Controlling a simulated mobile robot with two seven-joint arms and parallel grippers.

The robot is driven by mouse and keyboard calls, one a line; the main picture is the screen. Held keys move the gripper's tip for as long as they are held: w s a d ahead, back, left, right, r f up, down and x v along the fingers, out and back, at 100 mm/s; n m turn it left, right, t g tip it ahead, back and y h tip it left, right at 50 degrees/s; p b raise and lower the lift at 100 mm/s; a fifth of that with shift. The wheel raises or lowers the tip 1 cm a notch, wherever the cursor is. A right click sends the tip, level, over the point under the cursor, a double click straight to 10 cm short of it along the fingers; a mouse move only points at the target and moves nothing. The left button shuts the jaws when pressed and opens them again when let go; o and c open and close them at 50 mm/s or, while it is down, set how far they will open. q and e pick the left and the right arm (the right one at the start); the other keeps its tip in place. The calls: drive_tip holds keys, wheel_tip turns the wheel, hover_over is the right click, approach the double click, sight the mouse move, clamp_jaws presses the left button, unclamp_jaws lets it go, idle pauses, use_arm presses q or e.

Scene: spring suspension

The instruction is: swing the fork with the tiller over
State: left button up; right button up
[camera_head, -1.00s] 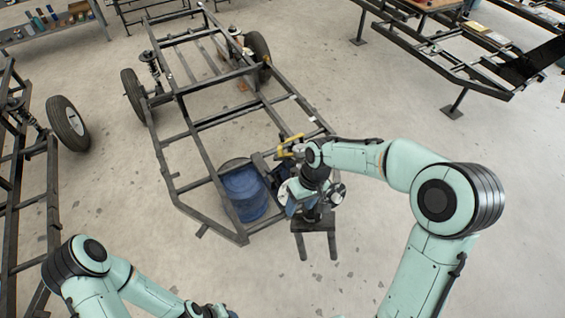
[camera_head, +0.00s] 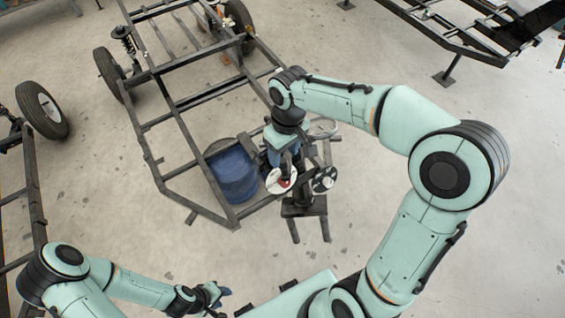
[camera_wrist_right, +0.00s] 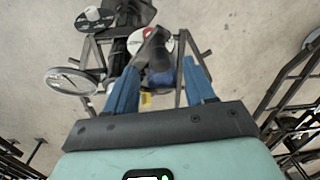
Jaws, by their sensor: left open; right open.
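A dark stand with two prongs (camera_head: 304,211), which looks like the fork, is on the floor near the front right corner of the chassis frame. Round discs sit above it: a white one with a red centre (camera_head: 281,181), a dark one (camera_head: 323,179) and a pale ring (camera_head: 322,127). My right gripper (camera_head: 284,160) points down over this group. In the right wrist view its blue fingers (camera_wrist_right: 160,75) are apart, with a dark bar (camera_wrist_right: 150,48), possibly the tiller, showing between them; contact cannot be told. My left gripper (camera_head: 215,294) is open and empty at the bottom, away from it.
The dark chassis frame (camera_head: 178,112) fills the upper left, with wheels on it. A blue barrel (camera_head: 232,172) stands inside its front corner. A loose-looking wheel (camera_head: 42,108) is at the far left. Another frame (camera_head: 455,40) is at the upper right.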

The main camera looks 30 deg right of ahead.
sight(284, 161)
wheel_tip(284, 161, down, 6)
drive_tip(key=shift+a+r, duration=0.15)
drive_tip(key=shift+r, duration=0.1)
clamp_jaws()
